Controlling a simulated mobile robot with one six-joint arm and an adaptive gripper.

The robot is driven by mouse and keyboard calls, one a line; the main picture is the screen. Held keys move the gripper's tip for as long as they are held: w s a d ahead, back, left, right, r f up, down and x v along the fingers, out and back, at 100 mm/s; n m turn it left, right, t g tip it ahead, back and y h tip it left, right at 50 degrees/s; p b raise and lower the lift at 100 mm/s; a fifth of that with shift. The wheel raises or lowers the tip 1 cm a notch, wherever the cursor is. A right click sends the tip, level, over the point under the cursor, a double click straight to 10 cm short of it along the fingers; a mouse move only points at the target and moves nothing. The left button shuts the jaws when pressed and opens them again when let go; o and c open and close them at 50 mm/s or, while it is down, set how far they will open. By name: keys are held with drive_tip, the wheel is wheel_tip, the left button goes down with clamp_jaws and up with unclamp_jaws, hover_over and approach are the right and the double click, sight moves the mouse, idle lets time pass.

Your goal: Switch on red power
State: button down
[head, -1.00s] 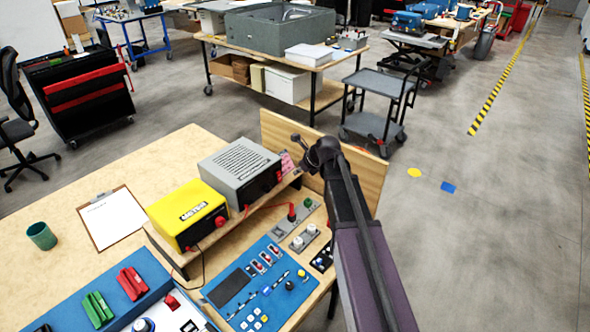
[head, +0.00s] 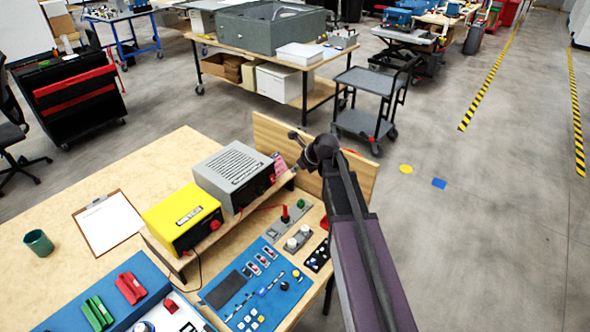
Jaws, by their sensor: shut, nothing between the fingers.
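A red upright lever (head: 285,213) stands on a grey plate on the bench, beside a green knob (head: 301,204). It looks upright, but its switch position is too small to read. Behind it on a wooden shelf are a yellow power box (head: 183,214) with a red knob on its front and a grey power box (head: 233,174) with dark front controls. My arm reaches up from the bottom right. My gripper (head: 296,140) is small and dark at its far end, above the back corner of the bench near the grey box. It looks shut and empty, apart from the lever.
A blue control panel (head: 234,282) with buttons lies at the bench front. White knobs (head: 291,244) sit on a plate near my arm. A wooden board (head: 262,130) edges the bench's back right. A clipboard (head: 110,222) and green cup (head: 38,242) are at left.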

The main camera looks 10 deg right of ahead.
sight(272, 179)
drive_tip(key=shift+f, duration=0.15)
drive_tip(key=shift+s+d+f+g+h, duration=0.2)
drive_tip(key=shift+s+f+g+h, duration=0.1)
drive_tip(key=shift+f, duration=0.15)
drive_tip(key=shift+w+f+b, duration=0.1)
drive_tip(key=shift+f+b, duration=0.1)
drive_tip(key=shift+b, duration=0.1)
idle(0.4)
drive_tip(key=w+a+r+b+x, duration=0.1)
drive_tip(key=b+x, duration=0.8)
drive_tip(key=x, duration=0.3)
drive_tip(key=shift+w+a, duration=0.4)
drive_tip(key=shift+w, duration=0.1)
drive_tip(key=shift+a, duration=0.2)
idle(0.4)
